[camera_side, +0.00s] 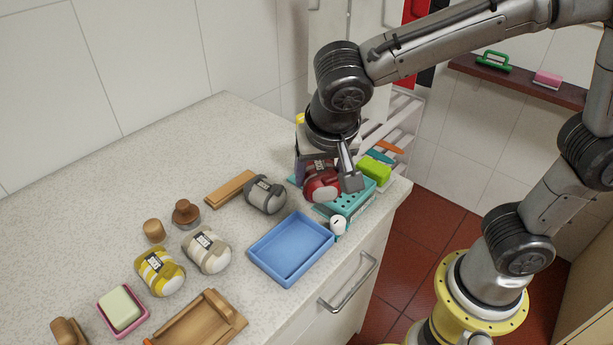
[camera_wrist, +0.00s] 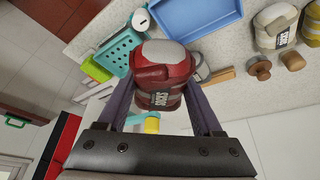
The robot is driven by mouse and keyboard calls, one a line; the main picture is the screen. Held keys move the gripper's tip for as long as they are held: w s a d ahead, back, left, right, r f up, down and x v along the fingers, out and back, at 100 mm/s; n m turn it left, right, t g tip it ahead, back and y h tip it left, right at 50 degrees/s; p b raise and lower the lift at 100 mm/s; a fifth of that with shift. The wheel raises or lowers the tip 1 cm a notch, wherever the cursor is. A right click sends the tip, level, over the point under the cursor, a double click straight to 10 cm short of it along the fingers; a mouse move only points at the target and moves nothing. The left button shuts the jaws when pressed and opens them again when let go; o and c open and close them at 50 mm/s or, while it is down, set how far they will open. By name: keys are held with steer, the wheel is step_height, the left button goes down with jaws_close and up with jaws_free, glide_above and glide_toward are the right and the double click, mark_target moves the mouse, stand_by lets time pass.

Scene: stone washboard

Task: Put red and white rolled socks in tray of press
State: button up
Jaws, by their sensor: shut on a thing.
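The red and white rolled socks (camera_side: 318,186) are between the fingers of my gripper (camera_side: 326,178), which is shut on them. In the wrist view, the red roll (camera_wrist: 165,72) with its pale grey-white patch and label sits between both fingers (camera_wrist: 163,88). The press has a teal perforated tray (camera_side: 352,201) at the counter's right edge, also in the wrist view (camera_wrist: 121,52). In the side view the socks overlap the tray's left part; whether they touch it I cannot tell. My gripper hides part of the press.
A blue tray (camera_side: 291,248) lies in front of the press, with a small white cylinder (camera_side: 338,225) near its corner. Grey (camera_side: 265,195), beige (camera_side: 206,250) and yellow (camera_side: 160,272) sock rolls stand to the left. A green block (camera_side: 374,171) lies behind the teal tray.

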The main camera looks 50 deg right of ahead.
steer(key=w+d+f+m+g+h, duration=0.15)
steer(key=d+m+g, duration=0.25)
steer(key=d+m, duration=0.65)
steer(key=shift+d+f, duration=0.1)
steer(key=shift+f, duration=3.1)
steer(key=o, duration=1.6)
